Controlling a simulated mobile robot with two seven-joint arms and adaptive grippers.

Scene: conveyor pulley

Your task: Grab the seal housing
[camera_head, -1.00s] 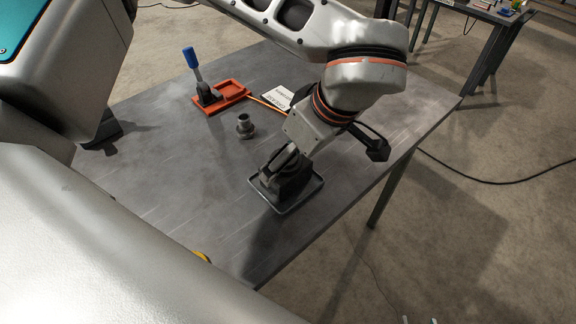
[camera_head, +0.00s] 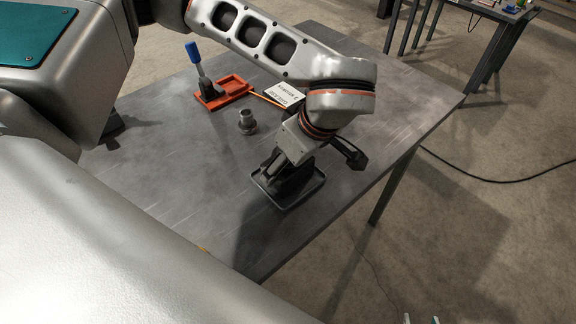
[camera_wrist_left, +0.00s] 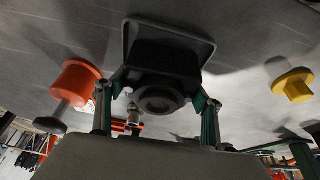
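The seal housing looks like the dark, blocky part with a round boss, seen in the left wrist view (camera_wrist_left: 160,92). It stands at a shallow black tray (camera_head: 300,197) on the grey table, and the tray also shows in the left wrist view (camera_wrist_left: 128,38). My left gripper (camera_head: 284,178) is down at the tray, over the housing. In the left wrist view its fingers (camera_wrist_left: 160,85) straddle the housing with no clear gap. Whether they press on it cannot be told. Two light fingertips of my right gripper (camera_head: 421,319) show apart at the bottom edge, away from the table.
A small grey metal part (camera_head: 247,122) stands behind the tray. Farther back are an orange tray (camera_head: 228,93), a blue-handled tool (camera_head: 194,54) and a white label card (camera_head: 284,95). The left wrist view shows an orange pulley-like part (camera_wrist_left: 75,78) and a yellow part (camera_wrist_left: 294,84).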

